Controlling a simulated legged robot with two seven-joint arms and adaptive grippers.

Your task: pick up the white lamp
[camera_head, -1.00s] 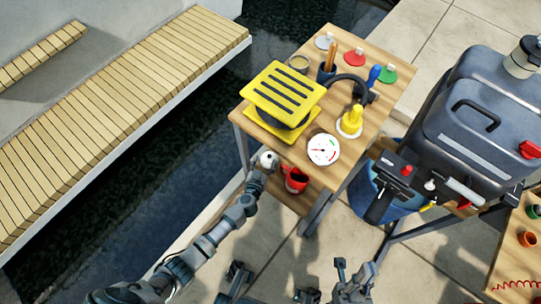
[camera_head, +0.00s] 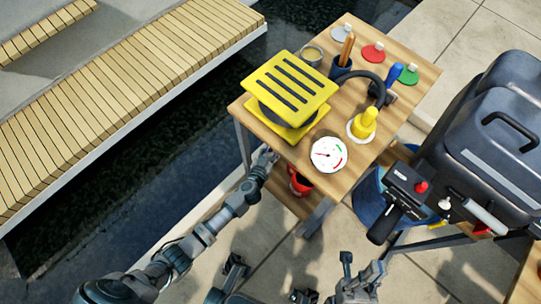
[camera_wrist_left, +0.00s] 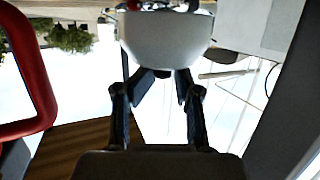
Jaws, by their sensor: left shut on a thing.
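The white lamp (camera_wrist_left: 168,42) shows in the left wrist view as a smooth white dome, cut off by the top edge. My left gripper (camera_wrist_left: 160,78) is shut on it, with dark fingers meeting its underside. In the head view my left gripper (camera_head: 265,157) is at the near left edge of the wooden table, and the lamp cannot be made out there. My right gripper (camera_head: 363,262) is low in the head view, away from the table, with its fingers apart and nothing between them.
The wooden table (camera_head: 412,77) carries a yellow slatted block (camera_head: 290,84), a white gauge (camera_head: 328,154) and a yellow cone-like piece (camera_head: 365,122). A red container (camera_head: 299,184) sits on the shelf below. A dark grey case (camera_head: 485,140) stands right. Paved floor in front is mostly open.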

